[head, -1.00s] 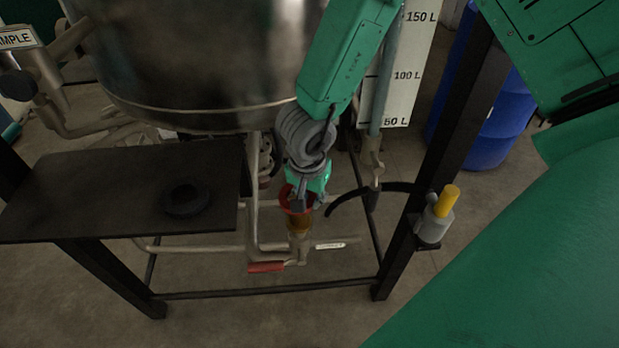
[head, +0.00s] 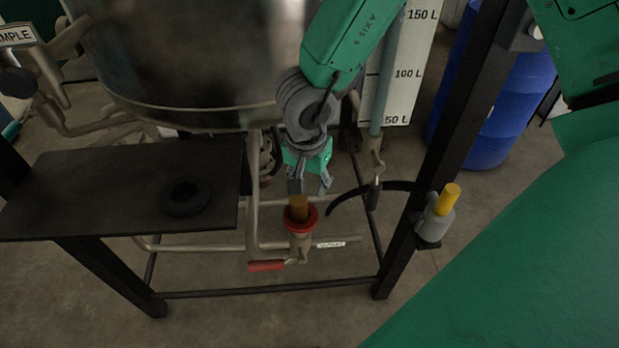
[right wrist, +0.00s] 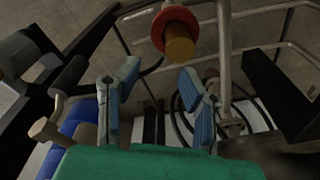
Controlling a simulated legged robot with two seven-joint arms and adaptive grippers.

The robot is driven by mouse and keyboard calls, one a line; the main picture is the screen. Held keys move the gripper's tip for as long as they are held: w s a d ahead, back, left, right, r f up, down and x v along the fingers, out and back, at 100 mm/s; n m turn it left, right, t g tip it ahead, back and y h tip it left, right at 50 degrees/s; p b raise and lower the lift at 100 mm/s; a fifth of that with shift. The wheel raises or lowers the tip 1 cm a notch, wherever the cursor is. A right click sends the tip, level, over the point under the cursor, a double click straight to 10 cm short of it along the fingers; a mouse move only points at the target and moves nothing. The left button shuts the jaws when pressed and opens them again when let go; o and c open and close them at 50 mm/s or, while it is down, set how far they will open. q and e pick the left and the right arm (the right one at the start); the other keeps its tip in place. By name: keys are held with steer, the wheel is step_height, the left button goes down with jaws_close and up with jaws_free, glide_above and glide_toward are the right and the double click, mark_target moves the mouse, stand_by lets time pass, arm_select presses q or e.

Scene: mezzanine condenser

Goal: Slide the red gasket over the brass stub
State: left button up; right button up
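The red gasket (head: 301,222) sits around the brass stub (head: 298,207), low on it, with the stub's end standing up through the ring. The gasket also shows in the right wrist view (right wrist: 172,20), with the brass stub (right wrist: 180,42) protruding from it. My right gripper (head: 311,187) is open and empty just above the stub, its fingers apart from the gasket. In the right wrist view its two blue-grey fingers (right wrist: 160,87) are spread with nothing between them. My left gripper is not in view.
A black shelf (head: 100,190) with a dark ring (head: 186,197) is at left. The steel vessel (head: 190,60) hangs above. A red-handled valve (head: 266,266) is below the stub. A black post (head: 450,150) and yellow-topped grey fitting (head: 437,222) are at right.

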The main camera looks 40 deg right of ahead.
steer(key=r, duration=0.6)
steer(key=shift+s+a, duration=0.2)
steer(key=shift+a, duration=0.1)
steer(key=shift+f, duration=0.1)
steer(key=s+d+f+n+t+h, duration=0.1)
steer(key=s+d+f+n, duration=0.15)
steer(key=f, duration=0.45)
steer(key=s+d+f+n+t+h, duration=0.1)
steer(key=s+d+f+n, duration=0.1)
steer(key=f+n, duration=0.3)
steer(key=s+a+f+n+g+y, duration=0.1)
steer(key=s+f+n, duration=0.1)
steer(key=s+f, duration=0.2)
steer(key=s+a+f+n+g+y, duration=0.1)
steer(key=s+f, duration=0.4)
steer(key=s, duration=0.5)
steer(key=shift+s+a+f+n+y, duration=0.3)
steer(key=shift+a+n+y, duration=0.4)
steer(key=shift+n, duration=0.55)
